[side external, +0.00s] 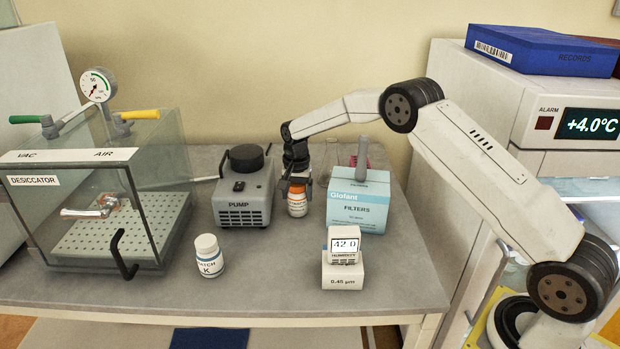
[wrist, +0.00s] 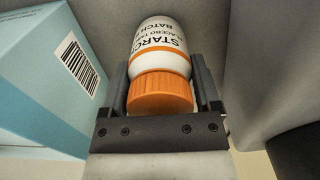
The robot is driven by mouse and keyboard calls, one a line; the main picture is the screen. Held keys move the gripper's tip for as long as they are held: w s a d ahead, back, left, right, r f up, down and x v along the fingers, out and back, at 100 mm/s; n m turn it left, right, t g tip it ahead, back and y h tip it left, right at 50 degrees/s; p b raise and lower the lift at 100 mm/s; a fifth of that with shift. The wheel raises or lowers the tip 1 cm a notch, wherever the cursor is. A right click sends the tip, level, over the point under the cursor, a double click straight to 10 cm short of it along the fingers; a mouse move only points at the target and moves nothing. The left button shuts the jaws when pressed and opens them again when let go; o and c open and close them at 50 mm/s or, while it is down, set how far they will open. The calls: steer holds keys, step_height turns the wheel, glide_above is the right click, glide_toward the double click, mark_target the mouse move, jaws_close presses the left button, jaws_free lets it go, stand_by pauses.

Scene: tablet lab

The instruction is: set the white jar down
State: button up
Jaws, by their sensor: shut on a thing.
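My gripper (side external: 297,181) is shut on a jar (side external: 297,204) with an orange cap and a white label with orange bands. In the wrist view the held jar (wrist: 162,48) sits between the two fingers, its cap towards my palm and its label reading STARCH and BATCH. It looks upright between the pump and the filter box; I cannot tell whether its base touches the bench. A white jar (side external: 208,257) with a white cap, labelled BATCH K, stands upright on the bench front, apart from my gripper.
The grey pump (side external: 243,190) stands close left of my gripper. The blue filter box (side external: 358,203) is close right; it also shows in the wrist view (wrist: 40,75). A humidity meter (side external: 343,246) sits on a small box. The glass desiccator (side external: 100,200) is at left. Bench (side external: 268,262) is clear in front.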

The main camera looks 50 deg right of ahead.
steer(key=o, duration=1.1)
steer(key=shift+f, duration=0.1)
steer(key=shift+o, duration=0.2)
step_height(320, 180, up, 12)
steer(key=shift+r, duration=0.2)
